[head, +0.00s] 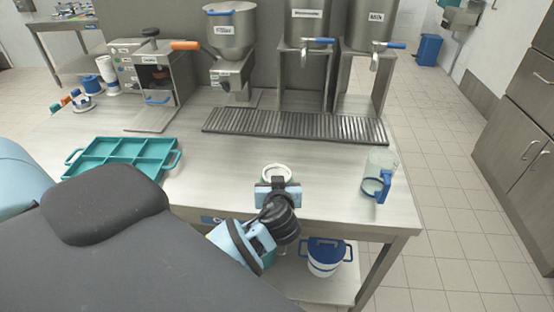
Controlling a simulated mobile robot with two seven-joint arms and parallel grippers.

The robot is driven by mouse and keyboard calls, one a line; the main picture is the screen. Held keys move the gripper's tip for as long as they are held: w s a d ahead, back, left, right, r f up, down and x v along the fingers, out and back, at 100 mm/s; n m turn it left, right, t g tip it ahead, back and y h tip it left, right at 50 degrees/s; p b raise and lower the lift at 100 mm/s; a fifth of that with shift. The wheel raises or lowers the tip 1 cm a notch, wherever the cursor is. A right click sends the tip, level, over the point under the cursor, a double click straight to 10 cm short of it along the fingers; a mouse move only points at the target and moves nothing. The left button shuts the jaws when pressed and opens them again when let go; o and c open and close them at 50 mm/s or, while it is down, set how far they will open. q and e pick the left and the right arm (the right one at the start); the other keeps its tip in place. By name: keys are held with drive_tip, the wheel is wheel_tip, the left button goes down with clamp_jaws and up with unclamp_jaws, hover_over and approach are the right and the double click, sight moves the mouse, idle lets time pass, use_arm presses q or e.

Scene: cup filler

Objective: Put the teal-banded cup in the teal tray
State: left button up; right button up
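The teal tray (120,173) lies on the left part of the steel table, with its compartments empty and a handle at each end. My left gripper (278,187), light blue and black, is low over the front middle of the table. A pale round cup rim (277,169) shows just beyond it, at its fingers. The cup's side is mostly hidden by the gripper, so I cannot see a teal band. I cannot tell whether the fingers are closed on the cup or only around it. My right gripper is not in view.
Behind are a slotted drip grate (295,126), a hopper (230,35), tap dispensers and a machine (150,75) with an orange handle. The table between tray and gripper is clear.

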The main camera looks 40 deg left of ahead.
use_arm(q)
drive_tip(key=s+d+r+m+t+h, duration=0.2)
drive_tip(key=s+d+m+h, duration=0.5)
drive_tip(key=s+d, duration=0.5)
drive_tip(key=shift+s+r+m+t+h, duration=0.2)
drive_tip(key=shift+m+t+h, duration=0.1)
drive_tip(key=shift+t+h, duration=0.4)
